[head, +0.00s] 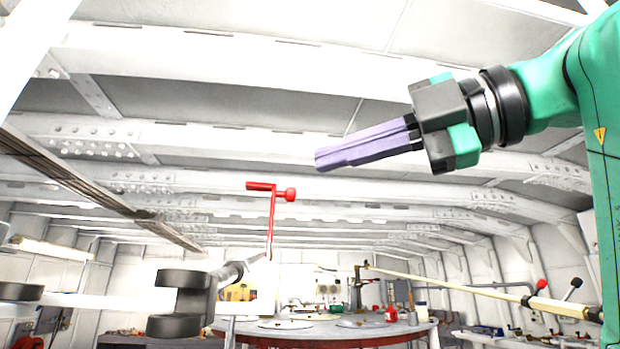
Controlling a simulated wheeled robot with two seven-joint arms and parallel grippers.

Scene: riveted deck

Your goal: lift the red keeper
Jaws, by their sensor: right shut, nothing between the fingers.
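The red keeper (272,215) looks like the thin red upright piece near the middle of the head view. It has a short flat bar at its top left and a round red knob at its top right. Its lower end comes down beside a grey rod and a white upright panel; how it is joined there I cannot tell. My right gripper (318,160), with pale purple fingers, is shut and empty. It points left, above and to the right of the keeper in the picture, with a visible gap between them. My left gripper is not in view.
A dark grey bracket (183,302) with rounded ends stands at lower left. Behind is a round red-edged table (330,333) with cans and tools. A long pale pole (470,285) crosses at right. Ribbed white ceiling beams (230,138) run overhead. The space around the keeper's top looks clear.

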